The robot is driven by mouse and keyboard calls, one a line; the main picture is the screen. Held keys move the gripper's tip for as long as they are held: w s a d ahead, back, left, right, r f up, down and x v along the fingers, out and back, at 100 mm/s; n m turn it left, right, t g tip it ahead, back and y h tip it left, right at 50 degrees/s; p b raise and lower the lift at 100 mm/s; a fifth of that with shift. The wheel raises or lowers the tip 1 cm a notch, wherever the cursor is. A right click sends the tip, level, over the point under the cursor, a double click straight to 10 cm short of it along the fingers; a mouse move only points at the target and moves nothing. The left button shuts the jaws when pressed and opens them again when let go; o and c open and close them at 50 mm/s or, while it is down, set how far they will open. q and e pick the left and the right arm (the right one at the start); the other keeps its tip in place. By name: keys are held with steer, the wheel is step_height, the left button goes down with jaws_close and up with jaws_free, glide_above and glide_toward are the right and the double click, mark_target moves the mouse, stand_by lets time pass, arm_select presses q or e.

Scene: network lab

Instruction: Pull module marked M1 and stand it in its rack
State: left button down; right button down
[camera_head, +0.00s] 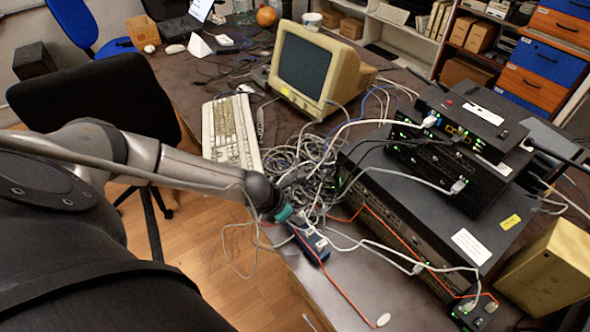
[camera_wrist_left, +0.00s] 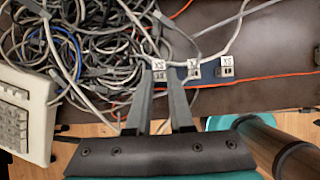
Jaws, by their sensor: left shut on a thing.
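A narrow blue rack (camera_head: 318,250) lies near the table's front edge, below the cable heap; it also shows in the wrist view (camera_wrist_left: 209,73). Small white-faced modules stand in a row along it in the wrist view: a left one (camera_wrist_left: 159,66), a middle one (camera_wrist_left: 193,70) and a right one (camera_wrist_left: 227,68). Their markings are too small to read surely, so I cannot tell which is M1. My left gripper (camera_head: 292,217), also in the wrist view (camera_wrist_left: 161,75), is shut on the left module, with one finger on each side. My right gripper is not in view.
A tangled cable heap (camera_head: 300,165) lies right behind the rack. An orange cable (camera_head: 330,278) runs past it. A keyboard (camera_head: 230,132) and monitor (camera_head: 318,75) stand farther back. Stacked network boxes (camera_head: 440,205) are at the right. Bare table (camera_head: 365,285) lies right of the rack.

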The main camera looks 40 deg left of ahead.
arm_select(q)
steer(key=shift+f+b, duration=0.5)
steer(key=shift+f, duration=0.2)
steer(key=c, duration=0.7)
jaws_free()
steer(key=p+v, duration=0.4)
steer(key=v, duration=1.1)
steer(key=shift+r, duration=0.15)
